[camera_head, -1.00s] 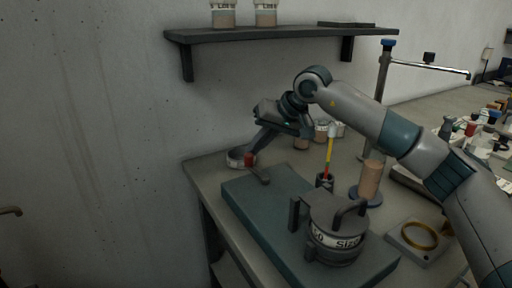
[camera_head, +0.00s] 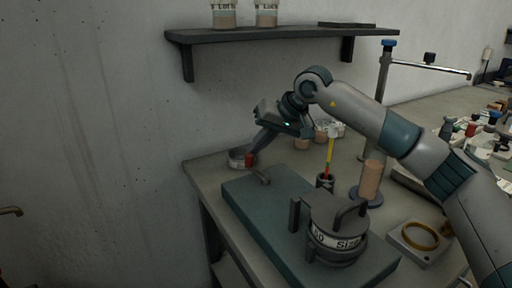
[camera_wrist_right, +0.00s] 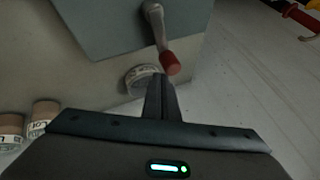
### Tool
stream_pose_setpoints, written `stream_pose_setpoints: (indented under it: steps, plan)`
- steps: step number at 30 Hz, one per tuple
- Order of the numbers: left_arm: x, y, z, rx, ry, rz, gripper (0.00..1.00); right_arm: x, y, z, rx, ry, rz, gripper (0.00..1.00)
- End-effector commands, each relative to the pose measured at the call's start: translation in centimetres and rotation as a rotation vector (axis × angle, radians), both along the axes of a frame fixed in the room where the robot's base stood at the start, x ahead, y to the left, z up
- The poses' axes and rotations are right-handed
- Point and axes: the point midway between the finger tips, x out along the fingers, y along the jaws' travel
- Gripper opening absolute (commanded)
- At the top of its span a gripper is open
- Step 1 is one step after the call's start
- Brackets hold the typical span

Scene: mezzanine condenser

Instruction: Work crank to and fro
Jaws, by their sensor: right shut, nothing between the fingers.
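The crank is a grey metal arm with a red knob (camera_head: 249,160), at the far left corner of a teal base plate (camera_head: 240,200) on the bench. In the right wrist view the crank arm (camera_wrist_right: 155,22) comes down from the teal plate and ends in the red knob (camera_wrist_right: 170,63). My right gripper (camera_head: 254,150) is shut and empty, its fingertips right beside the knob. In the right wrist view the closed fingers (camera_wrist_right: 160,82) point at the knob; whether they touch it I cannot tell. My left gripper is not in view.
A dark lidded pot (camera_head: 336,228) stands on the teal plate's near end. A white labelled roll (camera_head: 237,157) lies behind the knob. A stand with a rod (camera_head: 383,75) and a cup with a thin stick (camera_head: 325,181) stand to the right. A shelf (camera_head: 280,33) hangs above.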

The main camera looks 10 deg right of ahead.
Motion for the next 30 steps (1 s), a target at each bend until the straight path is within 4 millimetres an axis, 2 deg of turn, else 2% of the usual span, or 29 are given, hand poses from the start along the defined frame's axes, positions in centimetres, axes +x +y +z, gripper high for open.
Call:
stream_pose_setpoints:
  steps: [11, 17, 23, 30]
  plan:
    - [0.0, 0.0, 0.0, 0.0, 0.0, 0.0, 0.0, 0.0, 0.0, 0.1, 0.0, 0.0, 0.0, 0.0]
    - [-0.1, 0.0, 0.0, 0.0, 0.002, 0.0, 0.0, -0.4, -0.5, 1.0, 0.002, -0.001, -0.001, 0.0]
    - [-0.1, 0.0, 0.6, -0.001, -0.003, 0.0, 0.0, -1.5, -1.8, 3.1, 0.001, -0.003, -0.001, 0.0]
    - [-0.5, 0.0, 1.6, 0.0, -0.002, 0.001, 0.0, -3.4, -3.9, 6.9, 0.001, -0.004, -0.002, 0.0]
